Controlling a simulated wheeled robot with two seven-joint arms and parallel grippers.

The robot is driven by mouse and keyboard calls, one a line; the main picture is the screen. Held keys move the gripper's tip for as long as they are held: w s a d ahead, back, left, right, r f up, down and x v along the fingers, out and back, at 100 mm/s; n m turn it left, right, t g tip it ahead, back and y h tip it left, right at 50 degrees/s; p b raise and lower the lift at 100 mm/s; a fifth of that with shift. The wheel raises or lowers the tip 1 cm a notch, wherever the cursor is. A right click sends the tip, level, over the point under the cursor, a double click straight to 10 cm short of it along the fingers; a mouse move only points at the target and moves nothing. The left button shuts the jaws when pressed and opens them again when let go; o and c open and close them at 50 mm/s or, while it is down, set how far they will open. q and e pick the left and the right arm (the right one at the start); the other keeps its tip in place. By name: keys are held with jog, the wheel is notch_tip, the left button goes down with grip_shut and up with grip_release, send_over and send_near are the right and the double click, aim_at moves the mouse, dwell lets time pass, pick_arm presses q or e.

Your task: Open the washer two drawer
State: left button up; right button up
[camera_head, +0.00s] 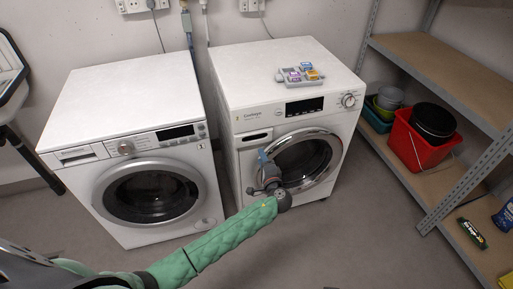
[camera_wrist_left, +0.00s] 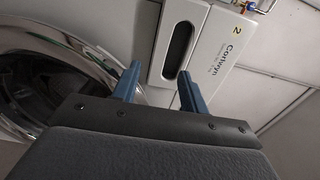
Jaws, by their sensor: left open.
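Washer two (camera_head: 240,98) is the white front-loader on the right, with a "2" beside its brand name in the left wrist view. Its drawer (camera_head: 243,145) is at the upper left of the front and looks closed. In the left wrist view the drawer front (camera_wrist_left: 159,70) shows a dark handle recess. My left gripper (camera_head: 263,157) is in front of the washer, just below the drawer and beside the round door (camera_head: 302,163). Its two blue fingers (camera_wrist_left: 160,76) are open and empty, pointing toward the drawer's lower end. My right gripper is not in view.
Another white washer (camera_head: 120,95) stands to the left. A grey tray (camera_head: 301,82) with small coloured items sits on washer two. A shelf unit (camera_head: 440,60) on the right holds a red bucket (camera_head: 415,150). Open floor lies in front of the washers.

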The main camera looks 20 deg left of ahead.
aim_at(255, 143)
pick_arm(q)
jog(key=p+x, duration=0.1)
jog(key=x, duration=0.5)
jog(key=shift+w+a+r, duration=0.1)
jog(key=shift+w+a, duration=0.05)
jog(key=shift+w+a+p, duration=0.25)
jog(key=shift+w+p, duration=0.05)
jog(key=shift+w, duration=0.1)
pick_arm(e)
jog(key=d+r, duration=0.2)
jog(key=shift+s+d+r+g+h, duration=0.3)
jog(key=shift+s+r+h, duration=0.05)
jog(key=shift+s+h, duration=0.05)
pick_arm(q)
grip_shut()
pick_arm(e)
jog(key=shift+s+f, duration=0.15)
